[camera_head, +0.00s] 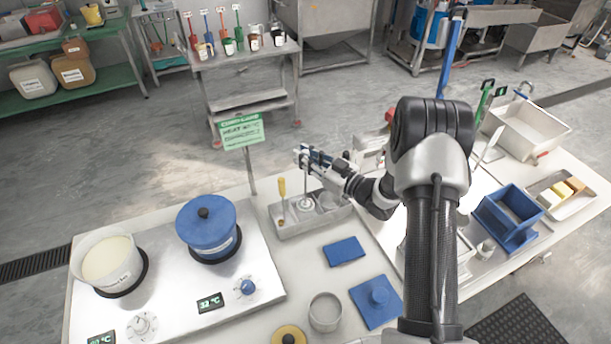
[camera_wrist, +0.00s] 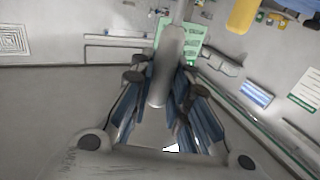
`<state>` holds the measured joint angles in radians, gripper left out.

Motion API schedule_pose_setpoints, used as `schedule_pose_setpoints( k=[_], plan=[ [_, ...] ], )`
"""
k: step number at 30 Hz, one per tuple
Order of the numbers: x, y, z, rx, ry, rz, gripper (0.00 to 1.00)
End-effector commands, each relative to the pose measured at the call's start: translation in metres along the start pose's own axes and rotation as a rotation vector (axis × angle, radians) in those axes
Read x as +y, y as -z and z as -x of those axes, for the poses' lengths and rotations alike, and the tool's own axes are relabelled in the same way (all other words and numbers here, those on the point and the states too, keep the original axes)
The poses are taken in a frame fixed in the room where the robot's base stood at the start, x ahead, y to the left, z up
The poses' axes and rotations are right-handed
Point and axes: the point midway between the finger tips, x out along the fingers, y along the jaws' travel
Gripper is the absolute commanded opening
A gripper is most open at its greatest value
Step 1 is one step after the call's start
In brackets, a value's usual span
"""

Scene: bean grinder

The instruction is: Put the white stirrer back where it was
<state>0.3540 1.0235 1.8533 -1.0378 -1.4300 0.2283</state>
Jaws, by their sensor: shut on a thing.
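My gripper (camera_head: 306,158) is over the grey holder (camera_head: 291,228) on the near table. Its blue-lined fingers (camera_wrist: 170,105) are closed around the pale handle of the white stirrer (camera_wrist: 168,65). In the head view the stirrer (camera_head: 306,186) hangs upright below the fingers, with its lower end at a middle compartment of the holder. I cannot tell whether that end touches the bottom. A yellow-handled stirrer (camera_head: 282,188) stands in the holder just to the left. Its yellow handle also shows at the top of the wrist view (camera_wrist: 243,14).
A green sign (camera_head: 242,132) on a post stands behind the holder. A blue-lidded pot (camera_head: 207,226) and a white pot (camera_head: 109,262) sit on the hotplate to the left. A blue pad (camera_head: 343,251) and a metal cup (camera_head: 325,312) lie in front.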

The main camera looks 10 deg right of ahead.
Motion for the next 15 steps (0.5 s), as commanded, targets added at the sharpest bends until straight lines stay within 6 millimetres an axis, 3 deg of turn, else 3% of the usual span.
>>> schedule_pose_setpoints(
  k=[1, 8, 15],
  plan=[
    [0.0, -0.009, 0.0, 0.0, 0.0, -0.001, 0.0],
    [0.0, -0.024, 0.0, 0.002, 0.0, 0.001, 0.0],
    [0.0, -0.059, 0.0, 0.001, 0.0, 0.0, 0.0]
  ],
)
